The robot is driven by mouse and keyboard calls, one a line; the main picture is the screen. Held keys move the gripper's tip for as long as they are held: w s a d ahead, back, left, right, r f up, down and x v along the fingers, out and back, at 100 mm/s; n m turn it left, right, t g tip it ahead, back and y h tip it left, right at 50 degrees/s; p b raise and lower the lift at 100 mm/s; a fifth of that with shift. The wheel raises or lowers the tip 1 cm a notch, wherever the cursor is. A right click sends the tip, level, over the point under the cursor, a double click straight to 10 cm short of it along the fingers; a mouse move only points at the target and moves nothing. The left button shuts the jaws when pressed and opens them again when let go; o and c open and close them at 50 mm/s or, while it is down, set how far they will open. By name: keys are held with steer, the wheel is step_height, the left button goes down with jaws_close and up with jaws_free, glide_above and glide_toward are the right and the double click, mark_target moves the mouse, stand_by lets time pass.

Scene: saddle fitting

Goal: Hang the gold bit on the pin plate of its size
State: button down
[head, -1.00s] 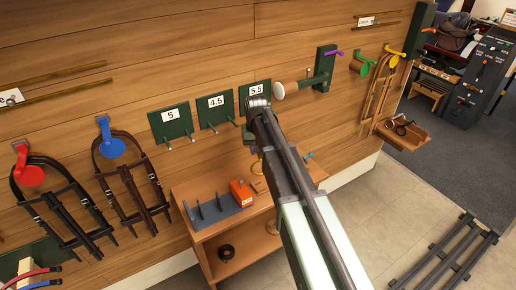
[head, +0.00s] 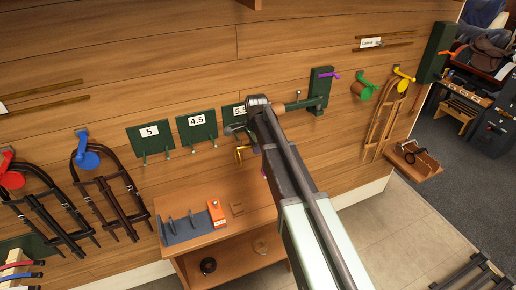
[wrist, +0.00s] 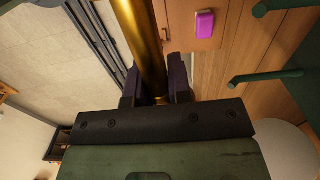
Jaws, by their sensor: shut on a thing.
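The gold bit (head: 240,153) shows just left of my arm in the head view, in front of the wall and below the 5.5 plate. In the wrist view, my gripper (wrist: 156,85) is shut on the gold bit's thick bar (wrist: 140,40), which extends away between the dark fingers. The pin plates marked 5 (head: 150,139), 4.5 (head: 197,128) and 5.5 (head: 233,112) hang in a row, each with pins below its number. My arm partly covers the 5.5 plate. Green pins (wrist: 262,76) show at the right of the wrist view, apart from the bit. The bit's size is not readable.
A wooden shelf (head: 222,252) below the plates carries a grey pegged rack (head: 186,228) and an orange block (head: 216,212). Bridles hang at left. A green bracket (head: 320,90) is right of the plates. A pink item (wrist: 205,24) shows in the wrist view.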

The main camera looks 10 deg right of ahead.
steer(key=w+a+f+b, duration=0.1)
steer(key=w+f, duration=0.1)
steer(key=w, duration=0.8)
steer(key=shift+w+a+b, duration=0.3)
steer(key=shift+w+b, duration=0.1)
steer(key=shift+r, duration=0.1)
steer(key=c, duration=0.6)
jaws_free()
steer(key=shift+c, duration=0.2)
steer(key=shift+r, duration=0.1)
step_height(320, 180, up, 8)
steer(key=p, duration=0.8)
